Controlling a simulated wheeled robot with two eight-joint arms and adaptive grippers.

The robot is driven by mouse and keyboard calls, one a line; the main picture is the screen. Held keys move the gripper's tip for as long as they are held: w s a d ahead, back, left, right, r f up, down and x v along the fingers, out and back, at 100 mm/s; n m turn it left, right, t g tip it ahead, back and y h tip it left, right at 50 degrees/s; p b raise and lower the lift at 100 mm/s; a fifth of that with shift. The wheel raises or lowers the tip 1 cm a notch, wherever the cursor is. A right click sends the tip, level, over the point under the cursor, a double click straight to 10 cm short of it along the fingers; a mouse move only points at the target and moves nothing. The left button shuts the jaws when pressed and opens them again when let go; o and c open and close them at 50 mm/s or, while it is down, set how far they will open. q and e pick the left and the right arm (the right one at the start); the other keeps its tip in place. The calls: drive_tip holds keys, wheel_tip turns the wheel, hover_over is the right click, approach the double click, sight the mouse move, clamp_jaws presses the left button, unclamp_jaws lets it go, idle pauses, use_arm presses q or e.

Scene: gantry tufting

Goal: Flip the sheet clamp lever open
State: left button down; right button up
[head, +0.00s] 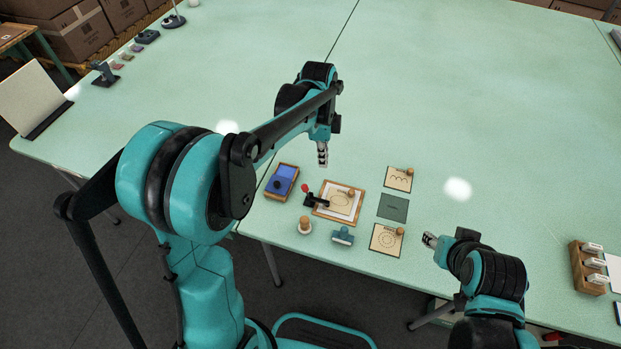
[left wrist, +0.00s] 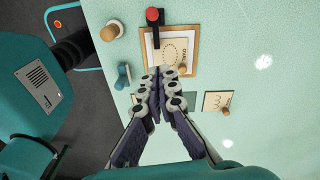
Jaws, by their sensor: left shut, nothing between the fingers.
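The sheet clamp (head: 316,201) is a black bar with a red-knobbed lever (head: 305,188) at the left edge of a wooden board (head: 326,217). A cream sheet (head: 340,203) with a printed outline lies on the board. In the left wrist view the red knob (left wrist: 152,15) shows at the top, beyond the fingertips. My left gripper (head: 322,158) is shut and empty, pointing down above the table behind the board, apart from the lever. Its fingers (left wrist: 163,80) hide part of the board in the wrist view. My right gripper (head: 430,240) is right of the cards; its jaw opening is unclear.
A blue pad in a wooden tray (head: 270,194) lies left of the board. A round wooden-handled stamp (head: 304,226) and a teal block (head: 342,236) stand in front. Cards (head: 386,240) and a dark green square (head: 393,208) lie to the right. The table behind is clear.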

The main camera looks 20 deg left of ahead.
use_arm(q)
drive_tip(key=f+b, duration=0.1)
drive_tip(key=f, duration=0.2)
drive_tip(key=a+f+b, duration=0.1)
drive_tip(key=f+b, duration=0.1)
drive_tip(key=f, duration=0.2)
drive_tip(key=f+b, duration=0.1)
drive_tip(key=f, duration=0.3)
drive_tip(key=shift+s+a, duration=0.4)
drive_tip(key=shift+s+a+f+b, duration=0.1)
drive_tip(key=shift+a+b, duration=0.25)
drive_tip(key=shift+a, duration=0.2)
drive_tip(key=shift+a+h, duration=0.3)
drive_tip(key=shift+h, duration=0.1)
